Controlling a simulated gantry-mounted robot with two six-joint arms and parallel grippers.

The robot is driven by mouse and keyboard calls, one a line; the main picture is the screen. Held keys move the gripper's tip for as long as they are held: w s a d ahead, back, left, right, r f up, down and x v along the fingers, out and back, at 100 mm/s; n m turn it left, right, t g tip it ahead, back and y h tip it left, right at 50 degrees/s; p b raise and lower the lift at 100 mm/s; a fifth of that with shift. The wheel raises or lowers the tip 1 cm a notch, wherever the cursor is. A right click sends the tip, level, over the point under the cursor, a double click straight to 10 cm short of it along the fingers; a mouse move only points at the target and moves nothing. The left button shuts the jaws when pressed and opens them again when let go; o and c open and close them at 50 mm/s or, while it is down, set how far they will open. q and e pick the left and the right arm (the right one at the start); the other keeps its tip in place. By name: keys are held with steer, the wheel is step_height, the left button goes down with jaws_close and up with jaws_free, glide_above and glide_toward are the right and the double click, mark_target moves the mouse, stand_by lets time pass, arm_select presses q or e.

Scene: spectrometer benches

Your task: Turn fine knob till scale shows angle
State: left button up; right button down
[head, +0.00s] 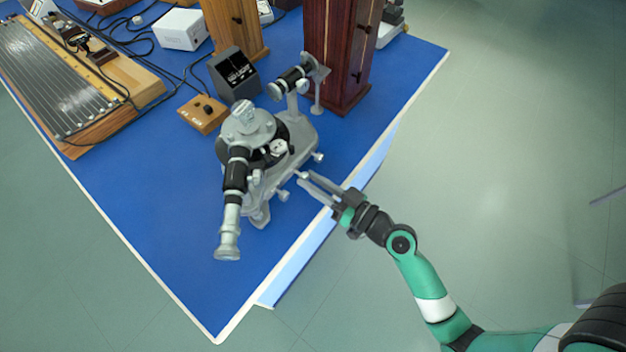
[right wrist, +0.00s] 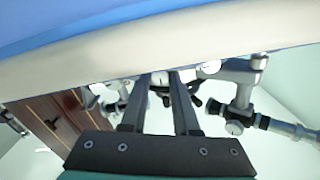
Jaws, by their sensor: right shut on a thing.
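The grey spectrometer (head: 299,135) stands on the blue bench mat near its right edge. Its black telescope (head: 235,175) points toward the front, and its collimator (head: 290,82) is at the back. A small white-faced part (head: 277,147) shows beside the round table; no scale reading is legible. My right gripper (head: 303,179) reaches in from the right, its fingertips at the small knobs low on the instrument's right side. In the right wrist view, the two fingers close around a small pale knob (right wrist: 160,77), mostly hidden between the tips. My left gripper is not in view.
Other small knobs (head: 318,157) and (head: 283,195) stick out near the fingers. A dark wooden cabinet (head: 338,55) stands behind, and a dark sloped box (head: 233,75) and small wooden box (head: 203,113) stand back left. The front mat is clear.

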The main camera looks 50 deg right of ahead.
steer(key=m+p, duration=0.1)
steer(key=m, duration=0.3)
steer(key=shift+m, duration=0.4)
steer(key=shift+m+p, duration=0.5)
steer(key=shift+m, duration=1.5)
steer(key=c, duration=0.7)
jaws_free()
steer(key=shift+o, duration=0.2)
